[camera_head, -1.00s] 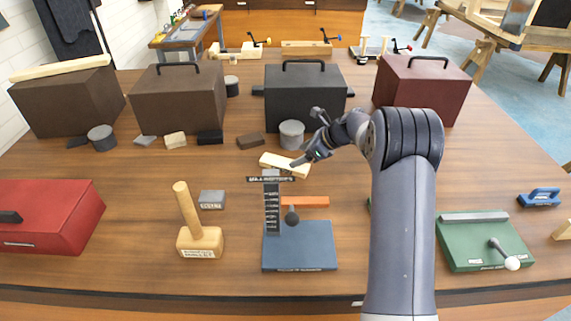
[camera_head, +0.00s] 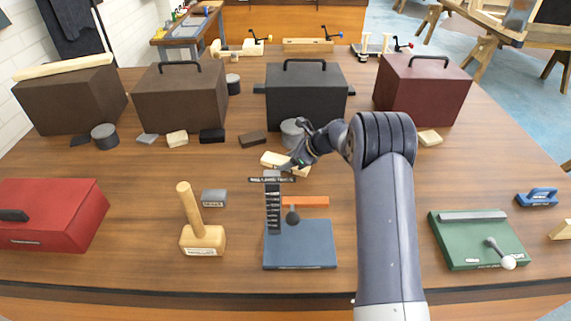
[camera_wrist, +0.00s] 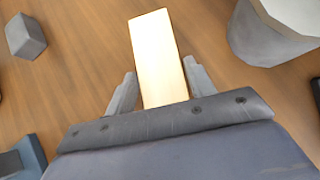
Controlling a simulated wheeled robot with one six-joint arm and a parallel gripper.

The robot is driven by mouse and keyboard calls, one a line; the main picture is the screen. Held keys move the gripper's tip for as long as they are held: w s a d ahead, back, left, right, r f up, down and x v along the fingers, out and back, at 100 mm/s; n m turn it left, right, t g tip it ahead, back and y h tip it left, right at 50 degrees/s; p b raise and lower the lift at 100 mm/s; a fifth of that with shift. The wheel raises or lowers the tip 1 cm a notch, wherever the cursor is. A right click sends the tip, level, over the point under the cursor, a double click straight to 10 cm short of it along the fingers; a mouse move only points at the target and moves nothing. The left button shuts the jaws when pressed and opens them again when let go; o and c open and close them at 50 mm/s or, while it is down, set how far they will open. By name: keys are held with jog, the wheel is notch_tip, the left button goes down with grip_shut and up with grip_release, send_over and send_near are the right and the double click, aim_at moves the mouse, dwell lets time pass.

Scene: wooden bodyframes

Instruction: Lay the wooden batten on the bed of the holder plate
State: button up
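A pale wooden batten (camera_head: 270,159) lies on the table in front of the dark grey case. My gripper (camera_head: 286,166) is over it and hides its middle. In the wrist view the batten (camera_wrist: 158,45) runs between the two fingertips (camera_wrist: 160,66), with a thin gap showing on each side, so the gripper looks open around it. A blue plate (camera_head: 300,255) with an orange bar, a dark upright strip and a dark ball knob stands nearer. A green plate (camera_head: 475,245) with a grey bar and white-knobbed lever is at right. I cannot tell which plate is the holder.
A grey cylinder (camera_head: 291,128) stands just behind the batten. A wooden mallet (camera_head: 203,240) and grey block (camera_head: 214,197) are to the left. A red case (camera_head: 60,215) is at far left. Several cases line the back. Open table lies between mallet and red case.

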jog(key=c, duration=0.7)
jog(key=shift+c, duration=0.2)
jog(key=shift+r, duration=0.15)
